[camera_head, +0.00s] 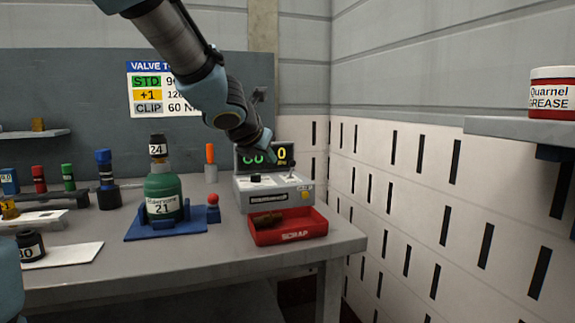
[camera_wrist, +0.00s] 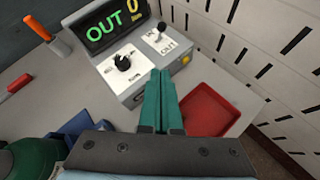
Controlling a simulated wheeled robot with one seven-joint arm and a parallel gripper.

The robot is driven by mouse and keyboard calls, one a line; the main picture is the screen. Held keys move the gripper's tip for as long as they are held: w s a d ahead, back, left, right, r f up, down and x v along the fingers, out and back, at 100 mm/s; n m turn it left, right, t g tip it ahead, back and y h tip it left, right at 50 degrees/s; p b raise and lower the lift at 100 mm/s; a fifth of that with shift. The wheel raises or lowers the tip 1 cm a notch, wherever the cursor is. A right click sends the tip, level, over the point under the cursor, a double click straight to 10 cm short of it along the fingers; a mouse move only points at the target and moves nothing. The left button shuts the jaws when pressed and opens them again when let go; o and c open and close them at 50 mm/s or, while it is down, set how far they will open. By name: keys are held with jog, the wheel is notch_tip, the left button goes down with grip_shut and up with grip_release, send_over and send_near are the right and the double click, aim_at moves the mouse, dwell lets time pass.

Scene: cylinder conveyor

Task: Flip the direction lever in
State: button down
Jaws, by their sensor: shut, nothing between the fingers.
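The grey control box (camera_head: 273,194) stands on the bench with a display (camera_wrist: 113,24) on top reading OUT and 0. The direction lever (camera_wrist: 161,29) is a small black-knobbed stick on a white plate at the box's right; I cannot tell which way it leans. OUT is lettered on that plate. A black rotary knob (camera_wrist: 122,62) sits to the left of the lever. My gripper (camera_wrist: 160,72) has teal fingers, shut and empty, in front of the box and nearer the camera than the lever. In the head view my gripper (camera_head: 268,158) partly covers the display.
A red scrap tray (camera_head: 290,236) sits before the box. To the left are a green bottle (camera_head: 164,195) on a blue stand, a red-knobbed blue piece (camera_head: 213,205) and an orange-handled tool (camera_head: 210,155). A slotted wall closes the right side.

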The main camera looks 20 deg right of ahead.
aim_at(291, 166)
jog(key=shift+w+d+r+b+x, duration=0.1)
jog(key=shift+d+r+b+x, duration=0.4)
jog(key=shift+x, duration=1.6)
jog(key=shift+w+a+r+b+x, duration=0.1)
jog(key=shift+r+b+x, duration=0.15)
jog(key=shift+b+x, duration=1.2)
jog(key=shift+w+d+r+b+x, duration=0.1)
jog(key=shift+d+r+x, duration=0.25)
jog(key=shift+x, duration=2.35)
jog(key=shift+r+p, duration=0.2)
jog(key=shift+p, duration=0.45)
jog(key=shift+w+r+p, duration=0.1)
jog(key=shift+r+p, duration=0.05)
jog(key=shift+p, duration=0.75)
